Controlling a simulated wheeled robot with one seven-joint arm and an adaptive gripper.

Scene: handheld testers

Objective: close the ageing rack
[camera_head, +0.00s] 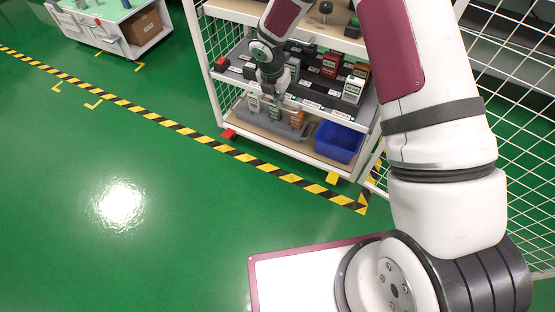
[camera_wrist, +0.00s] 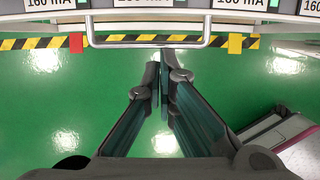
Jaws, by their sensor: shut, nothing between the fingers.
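The ageing rack (camera_head: 222,112) is a white frame with several shelves, at the top centre of the head view. Its middle grey shelf (camera_head: 318,105) carries dark, red, green and white testers and has a labelled front edge; it seems to stick out of the frame. In the wrist view a pale bar handle (camera_wrist: 150,43) runs along the front under labels reading 160 mA. My gripper (camera_head: 273,103) is at the front of that shelf. In the wrist view my gripper (camera_wrist: 164,72) is shut and empty, its tips apart from the handle in the picture.
The lower shelf holds a blue bin (camera_head: 338,142) and several testers. White wire mesh (camera_head: 515,110) stands at the right. Black-and-yellow floor tape (camera_head: 225,149) passes before the rack. A white cart (camera_head: 120,45) stands far left. The green floor at left is clear.

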